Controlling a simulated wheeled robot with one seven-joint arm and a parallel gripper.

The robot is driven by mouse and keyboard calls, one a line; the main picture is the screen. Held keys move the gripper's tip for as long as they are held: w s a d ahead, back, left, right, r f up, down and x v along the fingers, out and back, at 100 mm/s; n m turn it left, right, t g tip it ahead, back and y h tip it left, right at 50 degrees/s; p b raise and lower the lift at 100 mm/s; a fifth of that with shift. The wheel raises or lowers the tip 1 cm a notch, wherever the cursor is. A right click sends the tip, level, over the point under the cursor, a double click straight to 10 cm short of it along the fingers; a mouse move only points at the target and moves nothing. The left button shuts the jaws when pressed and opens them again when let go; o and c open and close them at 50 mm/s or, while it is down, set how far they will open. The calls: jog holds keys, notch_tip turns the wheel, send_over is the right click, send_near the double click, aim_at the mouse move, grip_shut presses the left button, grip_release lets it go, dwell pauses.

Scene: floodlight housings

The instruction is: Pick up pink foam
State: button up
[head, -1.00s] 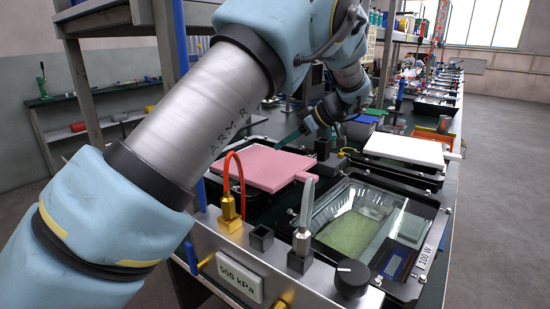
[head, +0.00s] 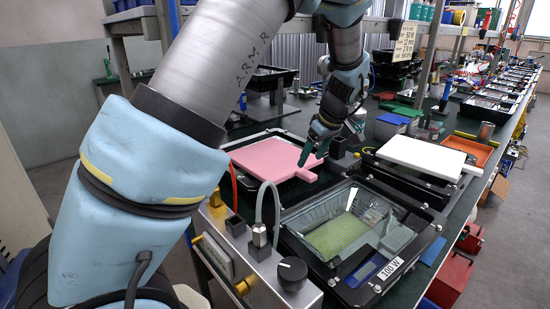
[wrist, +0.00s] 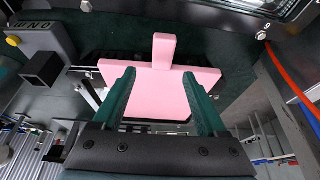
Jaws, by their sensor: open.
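The pink foam (head: 272,160) is a flat slab with a narrow tab at one side. In the head view it lies on a black floodlight housing (head: 232,145) on the bench. In the wrist view the pink foam (wrist: 163,92) shows between and beyond the fingers, its tab pointing up the picture. My gripper (head: 318,148) is over the tab side of the foam in the head view. In the wrist view my gripper (wrist: 158,92) has its two green fingers wide apart with nothing held between them. Whether the fingertips touch the foam cannot be told.
A housing with a clear reflector and glass (head: 345,225) stands right of the foam. A white slab (head: 420,157) lies on another housing behind. A steel control box with a black knob (head: 292,272) is in front. Blue and green blocks (head: 392,119) are at the back.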

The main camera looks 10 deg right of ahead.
aim_at(303, 171)
jog(key=shift+p+x, duration=1.05)
jog(key=shift+x, duration=1.8)
jog(key=shift+a, duration=0.15)
grip_shut()
